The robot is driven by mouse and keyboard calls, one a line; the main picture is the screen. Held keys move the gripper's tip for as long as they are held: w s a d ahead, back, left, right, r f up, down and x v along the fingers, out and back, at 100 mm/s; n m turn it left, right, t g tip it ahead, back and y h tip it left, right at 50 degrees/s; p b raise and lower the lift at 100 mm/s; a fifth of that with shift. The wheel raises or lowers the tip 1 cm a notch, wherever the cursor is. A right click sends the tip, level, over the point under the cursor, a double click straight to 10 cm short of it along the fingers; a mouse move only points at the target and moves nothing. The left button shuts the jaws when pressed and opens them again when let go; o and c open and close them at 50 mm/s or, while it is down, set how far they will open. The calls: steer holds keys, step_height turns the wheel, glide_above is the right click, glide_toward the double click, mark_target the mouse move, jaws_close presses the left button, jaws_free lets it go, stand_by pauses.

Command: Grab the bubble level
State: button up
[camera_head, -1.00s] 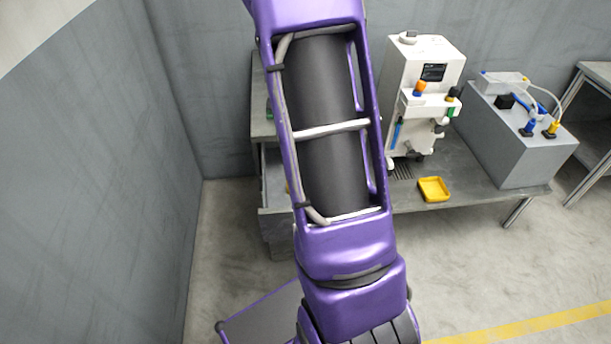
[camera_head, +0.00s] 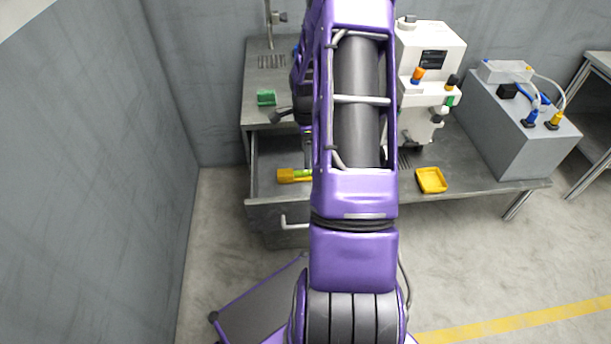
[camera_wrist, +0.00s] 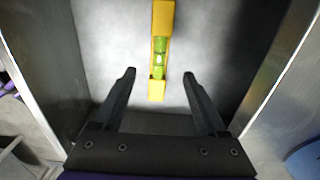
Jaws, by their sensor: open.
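The bubble level is a yellow bar with a green vial (camera_wrist: 160,45). In the wrist view it lies lengthwise on the drawer floor, its near end at the height of my fingertips and centred between them. In the head view its yellow end (camera_head: 288,176) shows in the open drawer (camera_head: 262,205), and my arm hides the rest. My gripper (camera_wrist: 159,73) is open, with one finger on each side of the level's near end and a gap on both sides. I cannot tell how far above the level the fingers are.
The drawer's metal side walls (camera_wrist: 290,65) stand left and right of my gripper. On the bench are a green object (camera_head: 266,97), a white machine (camera_head: 428,60), a yellow tray (camera_head: 431,180) and a grey box (camera_head: 520,125).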

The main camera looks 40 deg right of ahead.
mark_target(306, 174)
step_height(306, 174, down, 8)
steer(key=shift+a+r+b, duration=0.1)
steer(key=shift+b, duration=0.4)
jaws_close()
